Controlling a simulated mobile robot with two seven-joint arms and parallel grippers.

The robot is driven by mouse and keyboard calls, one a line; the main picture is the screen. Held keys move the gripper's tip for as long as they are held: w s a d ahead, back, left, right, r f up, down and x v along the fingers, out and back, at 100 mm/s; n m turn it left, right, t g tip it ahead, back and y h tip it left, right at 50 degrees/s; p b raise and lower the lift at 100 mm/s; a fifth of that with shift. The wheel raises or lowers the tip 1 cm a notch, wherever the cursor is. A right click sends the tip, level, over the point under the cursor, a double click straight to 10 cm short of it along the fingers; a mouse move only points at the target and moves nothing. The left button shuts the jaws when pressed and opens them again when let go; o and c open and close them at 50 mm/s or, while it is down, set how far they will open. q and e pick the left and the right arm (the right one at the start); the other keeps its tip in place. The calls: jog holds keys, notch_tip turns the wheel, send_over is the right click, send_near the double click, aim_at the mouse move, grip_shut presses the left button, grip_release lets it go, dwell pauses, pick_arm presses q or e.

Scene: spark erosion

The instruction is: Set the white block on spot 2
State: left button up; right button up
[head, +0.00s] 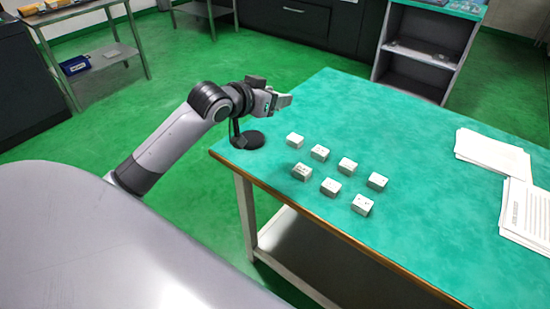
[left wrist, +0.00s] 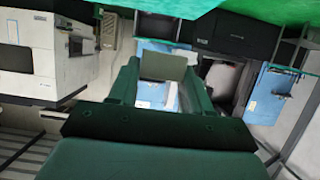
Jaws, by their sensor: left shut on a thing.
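My left gripper (head: 283,101) is raised above the far left corner of the table. In the left wrist view its fingers (left wrist: 163,80) are shut on a pale block (left wrist: 163,66), which looks greyish there. In the head view the held block cannot be told clearly from the fingertips. Several small white blocks stand in two rows on the green table, among them a far left one (head: 295,140) and a near right one (head: 362,205). Most have small dark marks on top, too small to read. I cannot tell which place is spot 2. My right gripper is not in view.
The green table top (head: 440,240) is bare around the blocks. A black round-based stand (head: 246,139) is at its left corner, beneath my left gripper. Paper sheets (head: 492,155) lie at the right. A grey shelf unit (head: 420,60) stands behind the table.

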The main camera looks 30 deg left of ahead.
aim_at(274, 163)
pick_arm(q)
notch_tip(274, 163, down, 18)
jog(key=shift+f+b, duration=0.1)
jog(key=shift+b, duration=0.3)
jog(key=shift+f, duration=0.2)
jog(key=o, duration=1.2)
